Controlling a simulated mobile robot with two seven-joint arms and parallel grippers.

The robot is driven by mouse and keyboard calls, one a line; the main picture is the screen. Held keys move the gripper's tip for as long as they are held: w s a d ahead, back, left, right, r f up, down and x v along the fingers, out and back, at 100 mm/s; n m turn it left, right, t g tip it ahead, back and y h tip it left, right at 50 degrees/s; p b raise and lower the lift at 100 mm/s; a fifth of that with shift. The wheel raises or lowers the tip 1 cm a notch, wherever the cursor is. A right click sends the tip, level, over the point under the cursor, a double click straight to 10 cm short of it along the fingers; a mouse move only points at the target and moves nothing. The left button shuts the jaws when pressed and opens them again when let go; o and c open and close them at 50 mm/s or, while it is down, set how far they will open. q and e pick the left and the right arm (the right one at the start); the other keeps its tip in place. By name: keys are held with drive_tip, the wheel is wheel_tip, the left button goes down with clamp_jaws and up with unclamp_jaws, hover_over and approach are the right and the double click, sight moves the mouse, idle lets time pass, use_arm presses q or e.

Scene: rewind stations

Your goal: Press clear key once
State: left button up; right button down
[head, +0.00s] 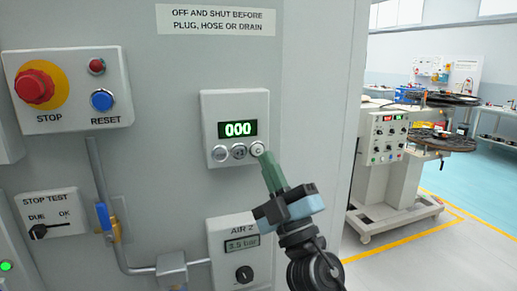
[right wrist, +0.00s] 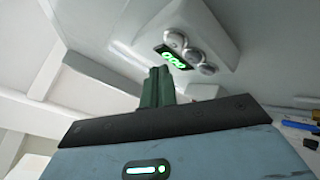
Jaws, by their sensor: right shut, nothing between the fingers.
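The counter box (head: 261,106) is a pale panel with a green display (head: 238,129) reading 000 and three round keys below it. The clear key (head: 257,148), marked C, is the rightmost in the head view. My right gripper (head: 267,160), with green fingers, is shut and empty. Its tips are just below and right of the clear key; I cannot tell whether they touch it. In the right wrist view the shut fingers (right wrist: 158,72) point up toward the box, beside its lit display (right wrist: 173,60) and keys. My left gripper is not in view.
A red stop button (head: 35,86) and blue reset button (head: 102,100) are at left. An air gauge box (head: 240,225) sits below the counter. A pipe with a blue valve handle (head: 104,216) runs down the cabinet. A machine (head: 390,150) stands to the right across open floor.

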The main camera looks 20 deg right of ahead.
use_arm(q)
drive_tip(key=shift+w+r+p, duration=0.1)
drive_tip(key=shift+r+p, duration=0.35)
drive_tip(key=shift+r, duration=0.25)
use_arm(e)
drive_tip(key=s, duration=0.3)
drive_tip(key=shift+s, duration=0.25)
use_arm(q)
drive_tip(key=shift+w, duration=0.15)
